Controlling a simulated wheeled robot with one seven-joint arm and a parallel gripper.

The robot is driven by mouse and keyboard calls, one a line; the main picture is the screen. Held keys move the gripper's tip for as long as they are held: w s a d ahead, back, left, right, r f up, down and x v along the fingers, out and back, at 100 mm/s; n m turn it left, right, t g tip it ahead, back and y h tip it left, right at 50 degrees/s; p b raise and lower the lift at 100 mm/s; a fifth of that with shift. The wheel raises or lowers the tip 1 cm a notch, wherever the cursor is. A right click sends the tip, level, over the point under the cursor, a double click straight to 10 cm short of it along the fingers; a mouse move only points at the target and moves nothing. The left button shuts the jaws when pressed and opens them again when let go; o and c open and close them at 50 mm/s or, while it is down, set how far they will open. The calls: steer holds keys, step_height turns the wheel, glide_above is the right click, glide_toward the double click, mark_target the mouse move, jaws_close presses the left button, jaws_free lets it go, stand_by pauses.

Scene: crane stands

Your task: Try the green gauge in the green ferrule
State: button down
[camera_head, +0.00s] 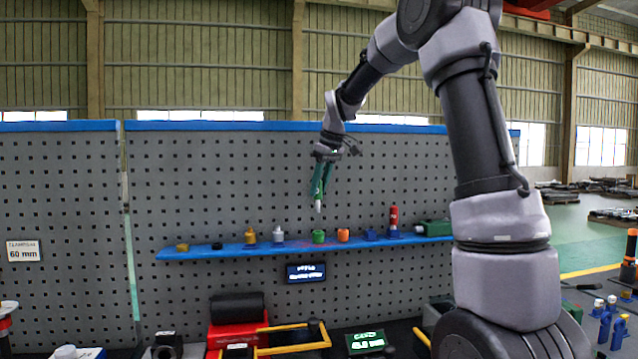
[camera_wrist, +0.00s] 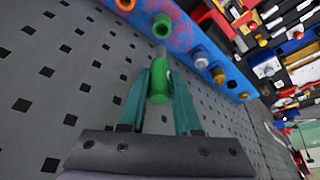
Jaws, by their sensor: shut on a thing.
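My gripper (camera_head: 320,184) has green fingers and is shut on the green gauge (camera_wrist: 159,82), which has a green body and a grey tip. The gauge's tip points down in the head view, above the blue shelf. The green ferrule (camera_head: 318,236) is a short green ring standing on the shelf below my gripper. It also shows in the wrist view (camera_wrist: 163,25), beyond the gauge's tip, with its open hole facing up. In the head view there is a clear gap between the tip and the ferrule.
The blue shelf (camera_head: 210,252) runs along a grey perforated panel (camera_head: 230,180). An orange ring (camera_head: 343,235) stands right of the ferrule, a silver piece (camera_head: 278,234) and a yellow piece (camera_head: 250,236) left. A red cylinder (camera_head: 394,215) stands farther right. Air above the shelf is free.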

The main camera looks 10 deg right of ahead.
mark_target(321, 196)
steer(key=shift+f, duration=2.2)
steer(key=shift+f, duration=1.6)
steer(key=shift+r, duration=3.3)
